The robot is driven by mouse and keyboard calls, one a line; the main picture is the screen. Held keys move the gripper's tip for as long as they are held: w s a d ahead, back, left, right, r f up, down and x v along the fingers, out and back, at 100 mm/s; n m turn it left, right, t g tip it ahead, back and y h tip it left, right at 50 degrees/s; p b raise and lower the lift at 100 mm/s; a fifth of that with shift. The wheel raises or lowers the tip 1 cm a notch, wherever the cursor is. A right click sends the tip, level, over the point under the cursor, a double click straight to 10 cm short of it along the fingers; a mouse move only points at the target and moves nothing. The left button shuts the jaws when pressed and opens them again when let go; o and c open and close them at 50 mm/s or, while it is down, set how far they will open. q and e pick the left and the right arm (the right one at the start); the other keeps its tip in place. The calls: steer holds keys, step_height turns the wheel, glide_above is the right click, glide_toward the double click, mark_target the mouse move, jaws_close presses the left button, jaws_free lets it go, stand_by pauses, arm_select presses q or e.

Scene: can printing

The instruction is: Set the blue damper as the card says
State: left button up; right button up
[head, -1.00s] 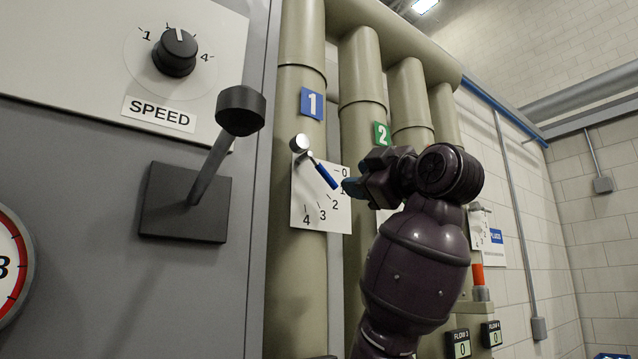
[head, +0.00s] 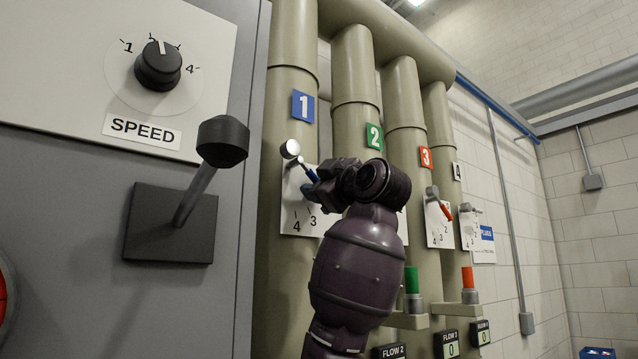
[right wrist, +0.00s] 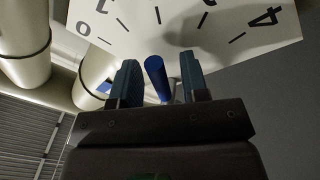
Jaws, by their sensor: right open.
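The blue damper's handle (head: 309,172) runs from a silver pivot (head: 290,149) down to the right, over a white scale plate (head: 295,208) on the pipe marked 1. Marks 3 and 4 show; my gripper hides the upper marks in the head view. My right gripper (head: 317,187) is open at the handle's lower end. In the right wrist view the blue handle (right wrist: 155,78) stands between my right gripper's two fingers (right wrist: 157,72), with a gap visible on each side. The card is not identifiable in these frames. My left gripper is not in view.
A lever (head: 208,165) on a dark plate juts from the grey cabinet at left, below the SPEED knob (head: 158,66). Pipes marked 2 (head: 374,137) and 3 (head: 426,157) stand close to the right. The red damper handle (head: 446,212) is on pipe 3.

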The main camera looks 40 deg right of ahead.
jaws_close()
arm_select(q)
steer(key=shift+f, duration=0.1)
arm_select(e)
steer(key=shift+a+f+m+h+b, duration=0.15)
steer(key=shift+f+m+h+b, duration=0.15)
steer(key=shift+m+b, duration=0.35)
steer(key=shift+a+f+m+b, duration=0.2)
steer(key=shift+a+m+b, duration=0.1)
steer(key=shift+m, duration=0.55)
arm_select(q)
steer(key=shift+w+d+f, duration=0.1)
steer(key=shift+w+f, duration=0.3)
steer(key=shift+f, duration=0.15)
arm_select(e)
steer(key=shift+w+a+f+m+h, duration=0.1)
steer(key=shift+a+m+h, duration=0.15)
steer(key=shift+m, duration=0.3)
steer(key=shift+a+f+m+h, duration=0.1)
steer(key=shift+m+h, duration=0.25)
steer(key=shift+m, duration=0.2)
